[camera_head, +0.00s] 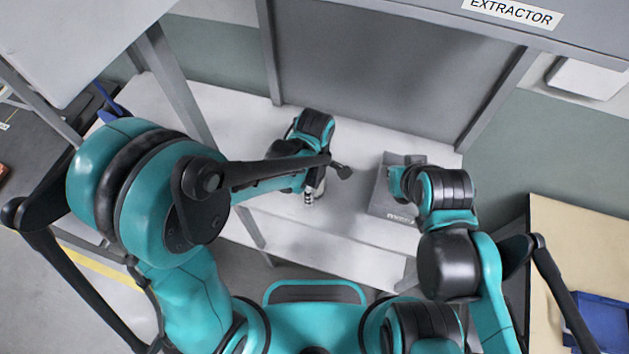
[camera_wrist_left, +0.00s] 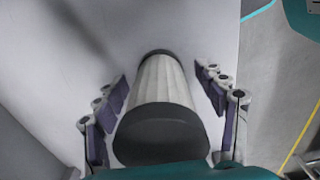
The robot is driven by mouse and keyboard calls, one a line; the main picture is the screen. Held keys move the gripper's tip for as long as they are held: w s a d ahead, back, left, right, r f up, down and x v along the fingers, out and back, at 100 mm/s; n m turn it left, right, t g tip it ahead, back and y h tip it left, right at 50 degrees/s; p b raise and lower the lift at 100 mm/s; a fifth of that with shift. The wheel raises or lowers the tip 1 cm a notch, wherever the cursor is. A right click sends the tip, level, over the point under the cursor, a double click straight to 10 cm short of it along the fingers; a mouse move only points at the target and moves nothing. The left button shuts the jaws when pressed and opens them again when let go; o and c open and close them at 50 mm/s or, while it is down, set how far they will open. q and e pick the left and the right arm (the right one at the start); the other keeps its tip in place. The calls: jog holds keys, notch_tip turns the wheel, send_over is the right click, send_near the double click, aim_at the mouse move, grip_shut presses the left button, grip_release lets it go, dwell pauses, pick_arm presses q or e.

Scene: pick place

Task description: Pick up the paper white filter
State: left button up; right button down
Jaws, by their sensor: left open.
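The paper white filter (camera_wrist_left: 164,82) is a white ribbed cylinder with a dark cap at each end, seen in the left wrist view against the pale table. My left gripper (camera_wrist_left: 162,90) is open, with one set of fingers on each side of the filter and a gap showing on both sides. In the head view my left gripper (camera_head: 313,192) is low over the table, and my arm hides most of the filter. My right gripper (camera_head: 398,184) is at a grey box on the right of the table; its fingers cannot be made out.
The grey box (camera_head: 383,203) stands on the white table (camera_head: 345,215). A grey extractor hood (camera_head: 390,75) with side posts encloses the back of the table. A tan table (camera_head: 575,240) with a blue bin (camera_head: 604,318) is at the right. The table between my grippers is clear.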

pick_arm(q)
jog(key=c, duration=1.3)
